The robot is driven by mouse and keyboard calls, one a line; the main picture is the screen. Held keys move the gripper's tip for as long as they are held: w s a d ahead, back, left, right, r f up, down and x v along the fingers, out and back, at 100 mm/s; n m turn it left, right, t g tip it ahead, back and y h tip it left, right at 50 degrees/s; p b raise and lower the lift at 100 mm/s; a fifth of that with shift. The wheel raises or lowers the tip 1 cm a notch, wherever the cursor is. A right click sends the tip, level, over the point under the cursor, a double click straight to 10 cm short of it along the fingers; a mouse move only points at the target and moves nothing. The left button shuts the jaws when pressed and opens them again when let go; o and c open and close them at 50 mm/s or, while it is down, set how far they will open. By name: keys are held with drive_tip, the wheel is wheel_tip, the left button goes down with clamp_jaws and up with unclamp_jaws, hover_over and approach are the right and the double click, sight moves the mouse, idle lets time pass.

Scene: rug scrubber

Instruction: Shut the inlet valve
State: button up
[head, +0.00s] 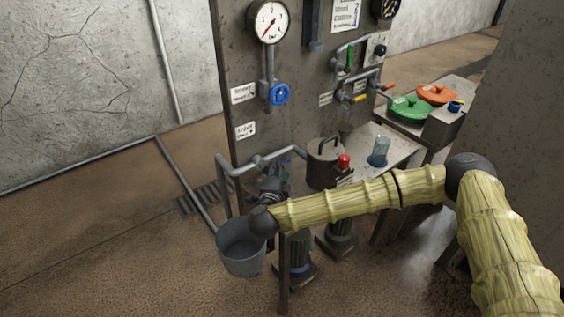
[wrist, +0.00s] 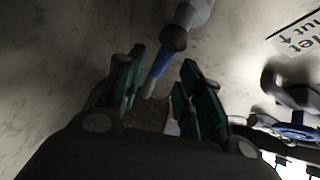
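The inlet valve shows in the wrist view as a blue lever (wrist: 161,62) on a dark round pivot, with a pale tip. A sign (wrist: 297,38) with an arrow, partly cut off and reading "...let ...hut", is at the upper right. My gripper (wrist: 162,95) is open, with green-padded fingers on either side of the lever's lower end. I cannot tell whether either finger touches it. In the head view my gripper (head: 272,186) is at the pipework low on the panel. There the lever is mostly hidden, with only small bits of blue showing.
A blue handwheel (head: 280,95) and a pressure gauge (head: 269,21) are on the panel (head: 300,110) above. A grey bucket (head: 241,250) is below my wrist. A dark pot (head: 324,165) and a red-topped item (head: 344,162) stand to the right. Floor at left is mostly clear.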

drive_tip(key=shift+x, duration=2.55)
drive_tip(key=shift+d, duration=0.1)
clamp_jaws()
